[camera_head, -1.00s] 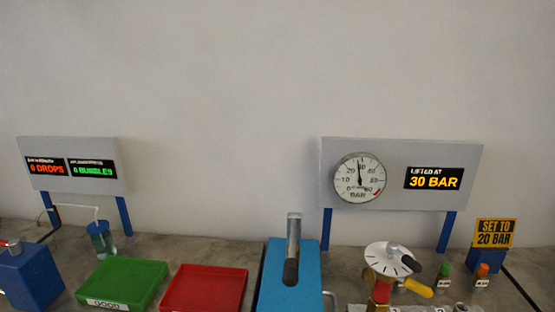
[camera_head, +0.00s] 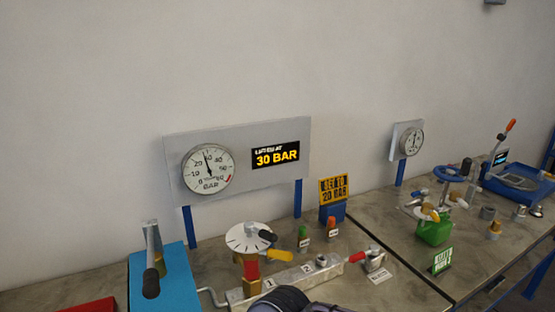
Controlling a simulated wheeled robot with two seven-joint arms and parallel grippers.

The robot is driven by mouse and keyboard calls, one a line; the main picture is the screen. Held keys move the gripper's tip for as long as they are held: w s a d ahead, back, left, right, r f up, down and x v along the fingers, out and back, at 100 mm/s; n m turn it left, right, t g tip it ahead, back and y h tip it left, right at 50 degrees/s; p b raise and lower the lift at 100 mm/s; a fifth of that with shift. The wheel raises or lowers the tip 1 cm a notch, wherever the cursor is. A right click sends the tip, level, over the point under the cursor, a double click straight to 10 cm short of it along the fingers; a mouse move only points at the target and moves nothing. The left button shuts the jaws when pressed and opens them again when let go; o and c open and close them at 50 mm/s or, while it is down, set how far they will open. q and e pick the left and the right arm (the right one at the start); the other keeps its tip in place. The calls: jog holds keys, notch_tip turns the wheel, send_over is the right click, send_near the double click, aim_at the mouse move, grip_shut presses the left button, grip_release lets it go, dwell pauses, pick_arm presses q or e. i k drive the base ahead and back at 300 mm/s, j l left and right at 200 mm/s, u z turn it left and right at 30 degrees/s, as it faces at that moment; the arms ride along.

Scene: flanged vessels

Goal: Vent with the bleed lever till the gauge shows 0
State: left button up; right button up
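The round gauge (camera_head: 208,170) is on a grey panel (camera_head: 178,150); its needle points up and slightly left, near the middle of the scale, well away from 0. A silver manifold (camera_head: 313,276) has stations marked 1 and 2. A small lever with a red grip (camera_head: 357,257) is at its right end, by a metal fitting (camera_head: 375,259) with a label too small to read. A yellow handle (camera_head: 279,255) sticks out below a white dial (camera_head: 248,238). I cannot tell for certain which is the bleed lever. Neither gripper is visible.
A blue pump box (camera_head: 165,280) with a black-gripped lever (camera_head: 152,270) stands left. The display (camera_head: 276,155) reads 30 BAR; a yellow sign (camera_head: 333,190) shows 20 BAR. A dark rounded part, probably mine, covers the bottom centre. A second bench stands right.

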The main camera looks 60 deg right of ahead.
aim_at(373, 250)
jog(key=k+l+z, duration=0.1)
jog(key=z, duration=2.45)
